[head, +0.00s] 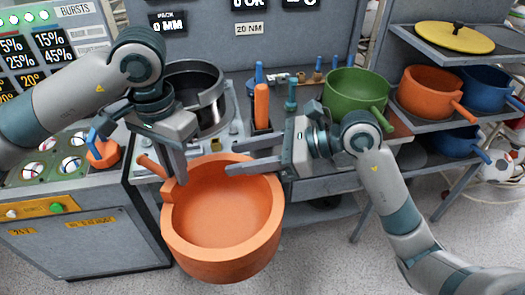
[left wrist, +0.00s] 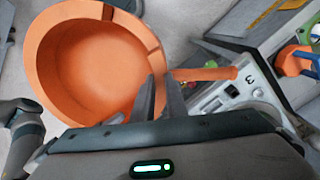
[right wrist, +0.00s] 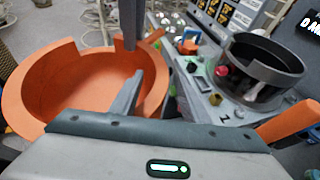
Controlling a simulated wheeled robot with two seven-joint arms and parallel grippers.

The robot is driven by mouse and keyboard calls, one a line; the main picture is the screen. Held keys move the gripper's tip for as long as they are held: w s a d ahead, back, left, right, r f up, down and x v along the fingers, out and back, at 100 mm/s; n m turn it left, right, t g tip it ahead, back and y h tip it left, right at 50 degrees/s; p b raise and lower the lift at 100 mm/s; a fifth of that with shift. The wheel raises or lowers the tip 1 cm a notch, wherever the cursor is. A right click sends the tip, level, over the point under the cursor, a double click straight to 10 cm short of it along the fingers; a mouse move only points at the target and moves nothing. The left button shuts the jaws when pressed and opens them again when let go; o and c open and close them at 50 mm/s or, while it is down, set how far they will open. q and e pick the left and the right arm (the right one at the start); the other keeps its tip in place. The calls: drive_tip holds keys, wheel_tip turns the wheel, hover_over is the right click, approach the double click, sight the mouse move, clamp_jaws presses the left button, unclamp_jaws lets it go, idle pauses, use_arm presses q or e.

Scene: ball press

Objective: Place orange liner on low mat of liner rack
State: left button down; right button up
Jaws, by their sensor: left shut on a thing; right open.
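The orange liner (head: 222,255), a wide open pot with a stub handle (head: 152,167), hangs upright in front of the bench, above the floor. My left gripper (head: 177,165) is shut on it where the handle meets the rim; the left wrist view shows the liner (left wrist: 45,70) beyond those fingers. My right gripper (head: 238,157) is open at the liner's back right rim; whether it touches is unclear. The liner rack (head: 460,55) stands at right. A dark round patch, possibly the low mat (head: 411,156), shows on its lower shelf, partly hidden by my right arm.
The rack's middle shelf holds another orange pot (head: 425,92) and a blue pot (head: 485,90); a second blue pot (head: 452,141) sits lower. A yellow lid (head: 455,37) lies on top. A green pot (head: 355,97) stands on the bench. The floor in front is clear.

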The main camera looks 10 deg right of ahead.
sight(236, 158)
drive_tip(key=shift+x, duration=1.55)
drive_tip(key=shift+c, duration=0.3)
clamp_jaws()
use_arm(q)
drive_tip(key=c, duration=1.7)
unclamp_jaws()
drive_tip(key=shift+r, duration=0.15)
wheel_tip(236, 158, up, 12)
drive_tip(key=shift+f, duration=0.1)
